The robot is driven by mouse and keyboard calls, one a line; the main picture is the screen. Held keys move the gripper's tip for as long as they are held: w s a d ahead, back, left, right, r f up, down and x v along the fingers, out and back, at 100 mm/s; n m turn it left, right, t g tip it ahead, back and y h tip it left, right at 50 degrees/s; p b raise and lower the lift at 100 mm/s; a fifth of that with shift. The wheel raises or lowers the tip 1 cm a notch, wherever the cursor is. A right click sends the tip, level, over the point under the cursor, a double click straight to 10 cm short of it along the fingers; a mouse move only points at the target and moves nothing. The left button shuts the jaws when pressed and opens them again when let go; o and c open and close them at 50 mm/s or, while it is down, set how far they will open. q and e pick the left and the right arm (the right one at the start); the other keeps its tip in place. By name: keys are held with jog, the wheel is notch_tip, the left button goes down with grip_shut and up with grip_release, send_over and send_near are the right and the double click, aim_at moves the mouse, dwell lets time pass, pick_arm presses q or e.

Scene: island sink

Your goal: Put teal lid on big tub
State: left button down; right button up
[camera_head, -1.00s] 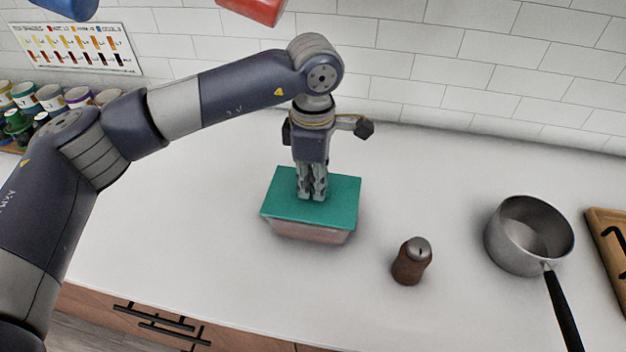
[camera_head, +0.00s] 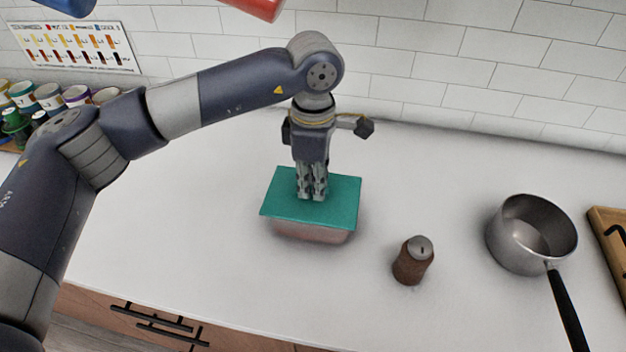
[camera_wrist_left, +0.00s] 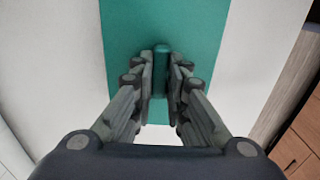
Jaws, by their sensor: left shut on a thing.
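The teal lid (camera_head: 335,207) lies flat over the top of the big tub (camera_head: 312,233), a clear tub with a pinkish tint. The lid covers the tub's opening; I cannot tell whether it is pressed fully down. My left gripper (camera_head: 312,197) points straight down at the middle of the lid. In the left wrist view, its fingers are shut on the small raised handle (camera_wrist_left: 161,60) of the teal lid (camera_wrist_left: 205,40). My right gripper is not in view.
A brown shaker (camera_head: 411,264) stands right of the tub. A metal saucepan (camera_head: 515,255) with a black handle is farther right, beside a wooden board (camera_head: 606,225). Several cups (camera_head: 48,97) are at the far left. The counter left of the tub is clear.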

pick_arm(q)
jog(key=shift+f+b, duration=0.15)
jog(key=shift+b, duration=0.25)
dwell(0.3)
jog(key=c, duration=1.5)
grip_release()
notch_tip(320, 180, up, 12)
